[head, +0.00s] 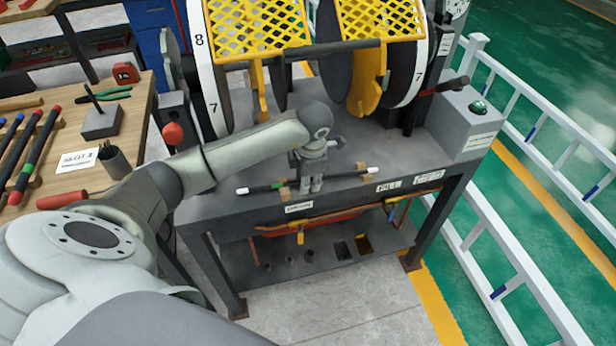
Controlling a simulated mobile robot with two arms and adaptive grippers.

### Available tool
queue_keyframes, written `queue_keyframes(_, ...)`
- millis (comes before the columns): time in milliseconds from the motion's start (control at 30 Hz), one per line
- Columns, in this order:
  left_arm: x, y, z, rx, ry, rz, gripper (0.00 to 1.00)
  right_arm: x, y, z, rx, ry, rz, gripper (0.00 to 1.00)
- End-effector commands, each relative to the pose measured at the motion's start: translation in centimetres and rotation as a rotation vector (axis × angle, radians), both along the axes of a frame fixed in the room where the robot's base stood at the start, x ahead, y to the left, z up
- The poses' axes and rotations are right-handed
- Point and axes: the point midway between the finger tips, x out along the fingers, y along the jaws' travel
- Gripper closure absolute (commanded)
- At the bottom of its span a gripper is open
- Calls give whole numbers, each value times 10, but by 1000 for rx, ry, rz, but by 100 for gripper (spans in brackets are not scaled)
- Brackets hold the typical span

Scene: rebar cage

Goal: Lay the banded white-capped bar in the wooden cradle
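The dark bar (341,176) with white caps at both ends and a green band near its left part is on the grey workbench, slightly slanted, right end farther back. Small wooden cradle blocks (284,193) show at the bar's left part and near its right end. The bar appears to lie across them; whether it touches them is too small to tell. My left gripper (311,186) points down at the middle of the bar, fingers at the bar and hiding part of it. Whether the fingers are closed on it is unclear. My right gripper is not in view.
A machine with yellow mesh guards (258,27) and large wheels stands behind. A grey box with a green button (478,107) sits at right. A wooden bench (135,125) at left holds red-capped bars, pliers and a pen cup. White railings (535,90) stand at right.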

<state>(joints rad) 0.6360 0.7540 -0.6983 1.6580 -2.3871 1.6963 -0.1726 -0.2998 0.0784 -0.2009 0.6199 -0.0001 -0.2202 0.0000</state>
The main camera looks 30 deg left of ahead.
Motion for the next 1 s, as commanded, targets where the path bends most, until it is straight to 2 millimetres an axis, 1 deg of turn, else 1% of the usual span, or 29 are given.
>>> queue_keyframes(200, 1, 0, 3, -1, -4, 0, 68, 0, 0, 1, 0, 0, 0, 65)
queue_keyframes(367, 0, -1, 16, 0, -4, -1, 68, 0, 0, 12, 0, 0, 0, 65)
queue_keyframes(800, -9, -12, 88, 0, -5, -1, 68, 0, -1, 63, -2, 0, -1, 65)
queue_keyframes(1000, -12, -16, 111, -2, -5, -1, 68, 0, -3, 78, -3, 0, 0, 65)
